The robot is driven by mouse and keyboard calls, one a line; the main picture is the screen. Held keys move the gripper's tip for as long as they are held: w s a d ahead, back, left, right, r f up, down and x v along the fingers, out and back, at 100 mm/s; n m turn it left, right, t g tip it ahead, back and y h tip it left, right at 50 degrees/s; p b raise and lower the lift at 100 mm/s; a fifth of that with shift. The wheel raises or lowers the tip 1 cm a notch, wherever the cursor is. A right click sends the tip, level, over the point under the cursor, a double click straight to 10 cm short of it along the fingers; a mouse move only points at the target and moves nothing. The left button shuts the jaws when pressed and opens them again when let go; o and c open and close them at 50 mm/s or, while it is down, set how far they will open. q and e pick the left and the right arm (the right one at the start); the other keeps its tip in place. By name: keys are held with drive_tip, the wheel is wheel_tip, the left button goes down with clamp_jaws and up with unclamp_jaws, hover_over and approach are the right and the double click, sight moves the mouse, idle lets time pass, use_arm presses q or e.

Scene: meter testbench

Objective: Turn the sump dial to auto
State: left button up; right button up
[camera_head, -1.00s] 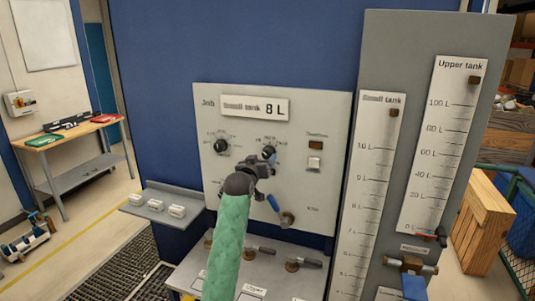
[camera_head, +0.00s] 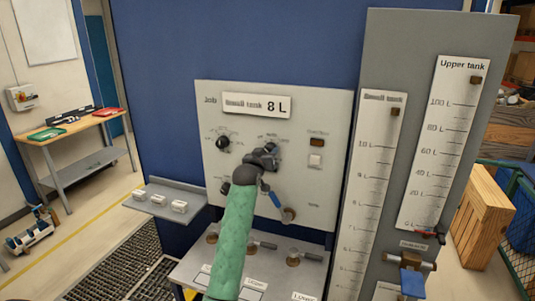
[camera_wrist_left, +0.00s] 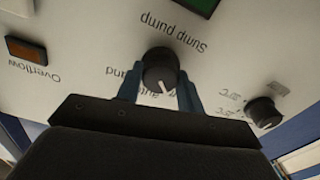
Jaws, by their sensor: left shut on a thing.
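The sump dial (camera_wrist_left: 160,70) is a round black knob with a white pointer, under an upside-down "Sump pump" label in the left wrist view. My left gripper (camera_wrist_left: 161,92) is shut on it, with one blue finger on each side. The pointer aims down and slightly right in that view, toward the partly hidden "auto" mark; "hand" is at its left. In the head view the left gripper (camera_head: 268,155) is at the panel's upper middle and largely covers the dial. My right gripper is not in view.
A second black dial (camera_head: 222,142) is left on the grey panel (camera_head: 325,105). A blue-handled valve (camera_head: 287,213) lies just below the gripper. An overflow lamp (camera_wrist_left: 26,50) and a white switch (camera_head: 315,160) are to the right. Tank gauges (camera_head: 450,130) stand at right.

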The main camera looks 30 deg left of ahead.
use_arm(q)
drive_tip(key=m+b, duration=0.3)
drive_tip(key=m, duration=0.6)
drive_tip(key=shift+b, duration=0.4)
idle(0.4)
drive_tip(key=o, duration=0.9)
drive_tip(key=shift+o, duration=0.4)
